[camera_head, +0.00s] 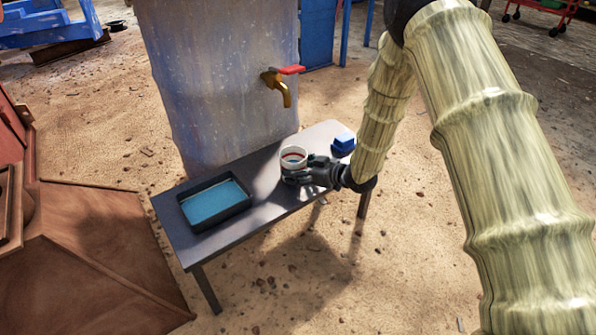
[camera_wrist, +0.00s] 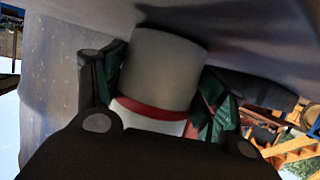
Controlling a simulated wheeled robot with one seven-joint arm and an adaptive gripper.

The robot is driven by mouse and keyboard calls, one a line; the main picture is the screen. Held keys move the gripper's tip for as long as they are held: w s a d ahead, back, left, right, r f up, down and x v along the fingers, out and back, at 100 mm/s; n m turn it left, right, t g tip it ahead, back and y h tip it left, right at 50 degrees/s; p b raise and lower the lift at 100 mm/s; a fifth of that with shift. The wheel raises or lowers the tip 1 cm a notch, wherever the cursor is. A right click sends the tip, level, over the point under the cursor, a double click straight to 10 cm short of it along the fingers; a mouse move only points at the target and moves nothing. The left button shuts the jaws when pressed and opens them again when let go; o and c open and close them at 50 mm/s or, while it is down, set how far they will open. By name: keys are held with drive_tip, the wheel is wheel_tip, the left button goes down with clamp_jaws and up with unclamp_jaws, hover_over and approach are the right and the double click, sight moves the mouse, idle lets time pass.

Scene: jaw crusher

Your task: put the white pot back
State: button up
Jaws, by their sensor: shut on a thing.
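The white pot (camera_head: 293,154) is a short round cup at the right part of the dark bench (camera_head: 262,168). In the wrist view the pot (camera_wrist: 162,68) shows a pale grey side and a red band, between my fingers. My gripper (camera_head: 298,172) reaches in from the right and is shut around the pot. The wrist view shows my gripper (camera_wrist: 160,100) with a finger on each side of it. The pot looks upright; I cannot tell whether its base touches the bench.
A black tray with blue contents (camera_head: 215,203) lies on the bench's left part. A small blue block (camera_head: 343,143) is at the back right, close to my wrist. Bench top between tray and pot is clear.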

drive_tip(key=o, duration=1.3)
drive_tip(key=shift+f, duration=0.1)
drive_tip(key=shift+d+r, duration=0.1)
drive_tip(key=shift+r, duration=0.1)
drive_tip(key=p+v, duration=0.4)
drive_tip(key=v, duration=0.7)
drive_tip(key=shift+s+d+r, duration=0.15)
drive_tip(key=shift+s+d, duration=0.1)
drive_tip(key=shift+s, duration=0.1)
